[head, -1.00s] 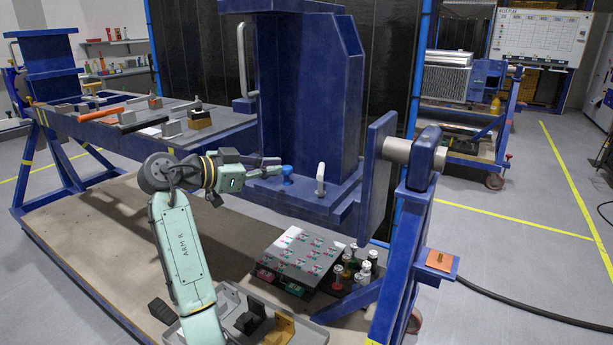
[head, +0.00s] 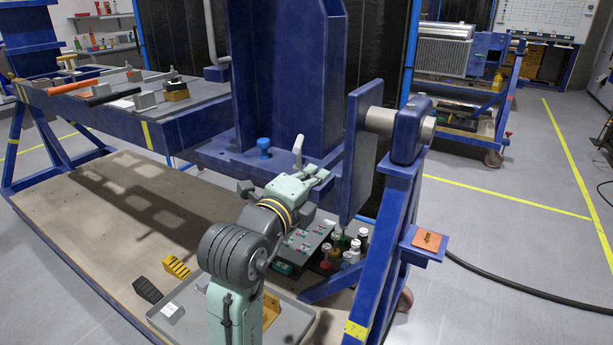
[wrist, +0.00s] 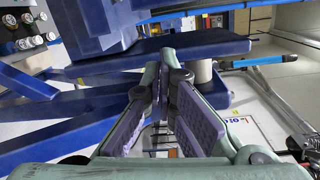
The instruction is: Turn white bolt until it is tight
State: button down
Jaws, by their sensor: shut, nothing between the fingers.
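The white bolt (head: 298,150) stands upright, slightly tilted, on the ledge of the blue jig (head: 225,155). A blue bolt (head: 264,147) stands to its left on the same ledge. My gripper (head: 320,176) is just below and right of the white bolt in the head view. I cannot tell whether it touches the bolt. In the wrist view my gripper (wrist: 163,75) shows its purple finger pads meeting at the far end, shut and empty. The white bolt cannot be made out in the wrist view.
The jig's upright plate (head: 360,150) and pivot shaft (head: 380,120) stand close right of my gripper. A grey tray (head: 180,315) lies on the lower board. A worktable with tools (head: 120,95) is at left.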

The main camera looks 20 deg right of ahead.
aim_at(299, 155)
jog(key=w+d+p, duration=0.1)
jog(key=w+p, duration=0.1)
jog(key=w, duration=0.4)
jog(key=shift+r+p, duration=0.15)
jog(key=shift+p, duration=0.25)
jog(key=shift+g+b, duration=0.3)
jog(key=shift+b, duration=0.05)
jog(key=shift+a+m+h, duration=0.2)
jog(key=shift+m+h, duration=0.1)
